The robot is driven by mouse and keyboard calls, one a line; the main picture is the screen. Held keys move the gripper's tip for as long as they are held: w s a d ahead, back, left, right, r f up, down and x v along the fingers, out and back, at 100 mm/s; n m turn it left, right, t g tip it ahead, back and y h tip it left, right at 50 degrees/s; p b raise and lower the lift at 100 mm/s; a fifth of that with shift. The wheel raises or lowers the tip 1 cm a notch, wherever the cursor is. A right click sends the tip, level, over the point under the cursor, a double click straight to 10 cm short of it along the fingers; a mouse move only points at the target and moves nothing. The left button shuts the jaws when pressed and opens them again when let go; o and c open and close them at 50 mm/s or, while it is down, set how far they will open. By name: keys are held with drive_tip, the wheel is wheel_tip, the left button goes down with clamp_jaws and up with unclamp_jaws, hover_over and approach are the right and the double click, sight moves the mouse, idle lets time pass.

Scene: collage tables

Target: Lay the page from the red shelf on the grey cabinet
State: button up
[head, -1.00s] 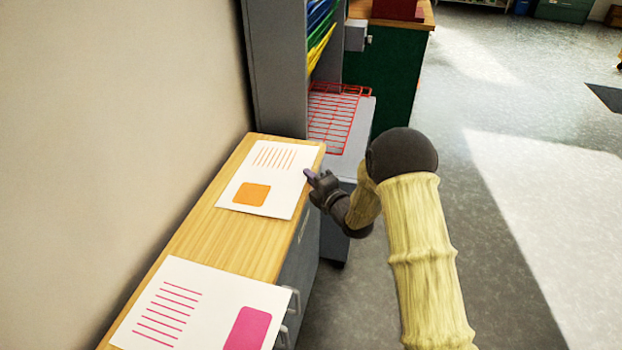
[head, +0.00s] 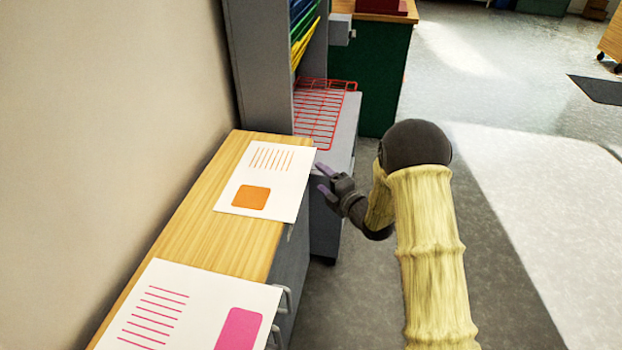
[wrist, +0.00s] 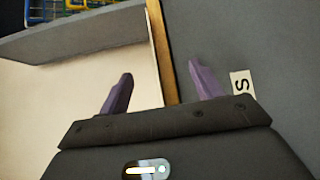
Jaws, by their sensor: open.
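The grey cabinet (head: 291,262) has a wooden top. A white page with an orange square (head: 271,182) lies flat at its far end, its right edge at the cabinet's right edge. The red wire shelf (head: 322,117) beyond is empty. My gripper (head: 322,180) is open and empty just right of the orange-square page, apart from it. In the wrist view its two purple fingers (wrist: 160,72) are spread near the cabinet's edge. A pale surface lies beyond the left finger; I cannot tell if it is the page.
A second white page with a magenta square (head: 204,300) lies nearer on the cabinet top. A grey rack (head: 257,75) with blue, green and yellow shelves stands beyond. A dark green cabinet (head: 378,75) is behind it.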

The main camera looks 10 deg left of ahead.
drive_tip(key=shift+s+d+r, duration=0.1)
drive_tip(key=shift+d+r, duration=0.15)
drive_tip(key=shift+d, duration=0.6)
drive_tip(key=shift+a, duration=0.15)
drive_tip(key=d+r+p, duration=0.2)
drive_tip(key=d+r, duration=0.1)
drive_tip(key=r, duration=0.2)
drive_tip(key=shift+s, duration=0.2)
drive_tip(key=shift+d+r, duration=0.1)
drive_tip(key=shift+d, duration=0.05)
